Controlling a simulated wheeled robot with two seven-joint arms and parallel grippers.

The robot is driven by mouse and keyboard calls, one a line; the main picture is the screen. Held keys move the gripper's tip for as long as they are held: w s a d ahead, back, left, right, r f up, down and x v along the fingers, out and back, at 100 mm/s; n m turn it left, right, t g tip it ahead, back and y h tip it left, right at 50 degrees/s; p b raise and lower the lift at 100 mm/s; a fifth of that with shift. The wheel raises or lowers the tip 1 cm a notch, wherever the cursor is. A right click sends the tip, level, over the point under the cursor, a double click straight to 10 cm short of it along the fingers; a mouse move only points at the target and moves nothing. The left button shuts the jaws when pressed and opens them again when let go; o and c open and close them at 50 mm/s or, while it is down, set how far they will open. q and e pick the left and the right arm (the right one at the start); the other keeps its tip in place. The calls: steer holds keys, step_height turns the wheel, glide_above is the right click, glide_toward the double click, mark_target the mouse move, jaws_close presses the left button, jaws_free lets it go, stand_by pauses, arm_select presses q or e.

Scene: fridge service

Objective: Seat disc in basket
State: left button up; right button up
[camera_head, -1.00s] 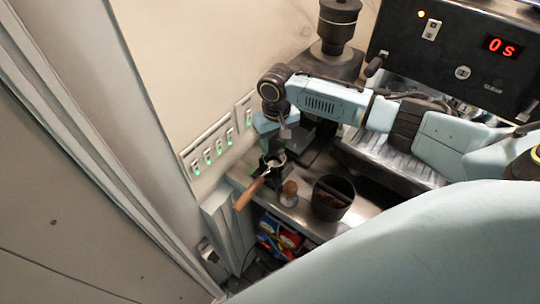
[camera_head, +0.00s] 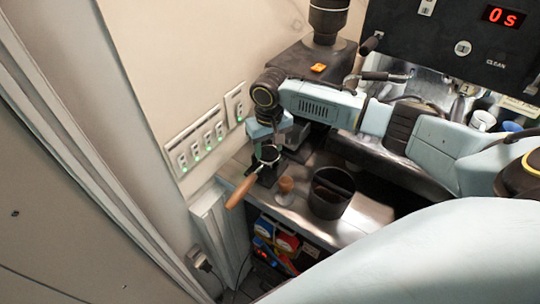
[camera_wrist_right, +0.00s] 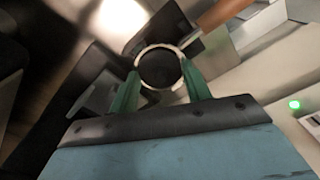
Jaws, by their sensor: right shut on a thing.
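The portafilter has a wooden handle (camera_head: 240,191) pointing to the front left, and its round basket (camera_head: 268,154) is at the counter's left end. My right gripper (camera_head: 268,143) reaches down from above, right over the basket. In the right wrist view its green fingers (camera_wrist_right: 159,72) close on opposite sides of a round piece, which I take as the disc (camera_wrist_right: 159,70), with a pale rim and dark middle. The wooden handle shows behind it. I cannot tell whether the disc touches the basket. My left gripper is out of view.
A wooden-topped tamper (camera_head: 286,185) and a black knock box (camera_head: 331,195) stand just right of the portafilter. A grinder (camera_head: 326,25) and the espresso machine (camera_head: 460,45) are behind. Wall sockets (camera_head: 203,142) are at left. Free counter is narrow.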

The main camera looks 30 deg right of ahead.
mark_target(270, 158)
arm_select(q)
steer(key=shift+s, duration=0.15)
arm_select(e)
steer(key=shift+s+a+f, duration=0.2)
steer(key=shift+s+f, duration=0.2)
steer(key=shift+f, duration=0.35)
steer(key=shift+s+a+f, duration=0.15)
steer(key=shift+s+f, duration=0.2)
steer(key=shift+f, duration=0.55)
steer(key=o, duration=1)
steer(key=shift+c, duration=0.2)
steer(key=shift+o, duration=0.4)
steer(key=r, duration=0.2)
steer(key=w+r, duration=0.1)
steer(key=r, duration=0.1)
steer(key=w+r, duration=0.1)
steer(key=shift+w+d+r, duration=0.1)
steer(key=shift+d+r, duration=0.2)
steer(key=shift+r, duration=0.1)
steer(key=r, duration=0.6)
steer(key=shift+s+r, duration=0.2)
steer(key=shift+s, duration=0.1)
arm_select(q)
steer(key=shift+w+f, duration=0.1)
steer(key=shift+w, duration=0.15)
arm_select(e)
steer(key=shift+r, duration=0.45)
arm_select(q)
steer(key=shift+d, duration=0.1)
